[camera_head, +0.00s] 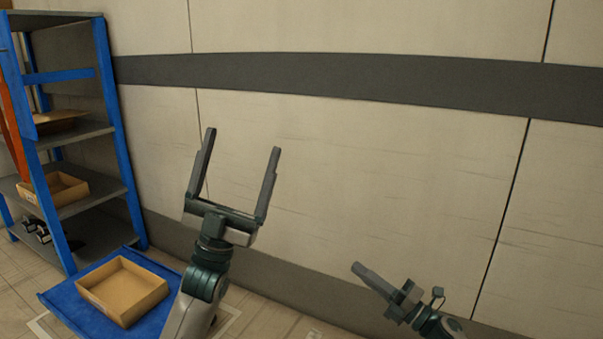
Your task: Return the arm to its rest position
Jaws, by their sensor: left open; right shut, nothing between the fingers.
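My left gripper (240,157) is in the middle of the head view, pointing up with its two fingers wide apart. It is open and empty, in front of the bare wall. My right gripper (358,268) is low and right of centre, pointing up and to the left. Its fingers are together with nothing between them. Both grippers are apart from every object in view. Most of my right arm is cut off by the bottom edge.
A blue shelf rack (115,135) with grey shelves stands at the left, holding cardboard trays (70,190). An open cardboard box (125,318) sits on a blue surface (62,302) at the lower left. A beige wall (400,170) with a dark stripe fills the background.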

